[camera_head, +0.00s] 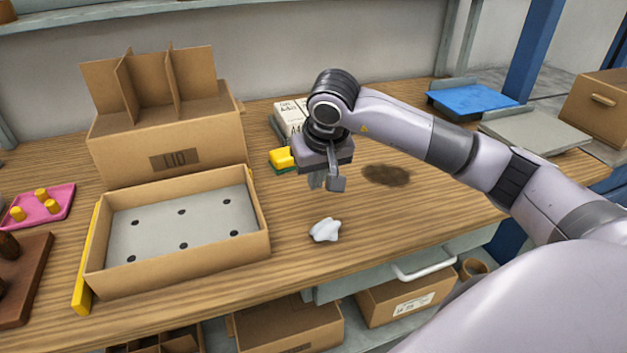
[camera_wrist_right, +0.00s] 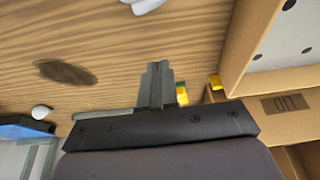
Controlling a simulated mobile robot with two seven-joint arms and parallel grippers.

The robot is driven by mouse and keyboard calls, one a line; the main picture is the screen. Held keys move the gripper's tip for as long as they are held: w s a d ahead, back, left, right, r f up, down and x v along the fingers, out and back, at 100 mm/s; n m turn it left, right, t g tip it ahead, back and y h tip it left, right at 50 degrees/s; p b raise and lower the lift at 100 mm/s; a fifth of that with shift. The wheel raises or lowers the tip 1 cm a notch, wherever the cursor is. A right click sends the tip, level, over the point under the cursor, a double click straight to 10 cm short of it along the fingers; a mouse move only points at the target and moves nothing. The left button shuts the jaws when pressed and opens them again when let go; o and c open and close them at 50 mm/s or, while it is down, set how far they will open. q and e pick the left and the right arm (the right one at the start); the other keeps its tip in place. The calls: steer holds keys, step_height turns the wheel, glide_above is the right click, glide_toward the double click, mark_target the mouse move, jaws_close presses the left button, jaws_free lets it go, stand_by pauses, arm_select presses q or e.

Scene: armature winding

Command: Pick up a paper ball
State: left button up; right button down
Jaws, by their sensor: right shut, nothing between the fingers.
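A crumpled white paper ball (camera_head: 325,230) lies on the wooden table (camera_head: 300,265), right of the shallow cardboard box. In the right wrist view part of a white object, likely the paper ball (camera_wrist_right: 146,5), is cut off at the top edge. My right gripper (camera_head: 326,184) is above the table, a little behind and above the paper ball, and apart from it. Its fingers (camera_wrist_right: 156,85) are together in the right wrist view with nothing between them. My left gripper is not in view.
A shallow cardboard box (camera_head: 180,282) with a holed grey floor stands left. Behind it is a divided box (camera_head: 215,138). A yellow and green sponge (camera_head: 282,158) and a paper stack (camera_head: 291,110) lie behind my gripper. A dark stain (camera_head: 386,175) marks the table. A blue item (camera_head: 472,98) is back right.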

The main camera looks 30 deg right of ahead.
mark_target(316, 219)
steer(key=x, duration=0.8)
steer(key=shift+s+a, duration=0.1)
steer(key=s, duration=0.3)
steer(key=shift+a+r+p, duration=0.25)
steer(key=shift+a+p, duration=0.1)
steer(key=shift+p, duration=0.05)
steer(key=shift+s+a, duration=0.1)
steer(key=shift+s, duration=0.3)
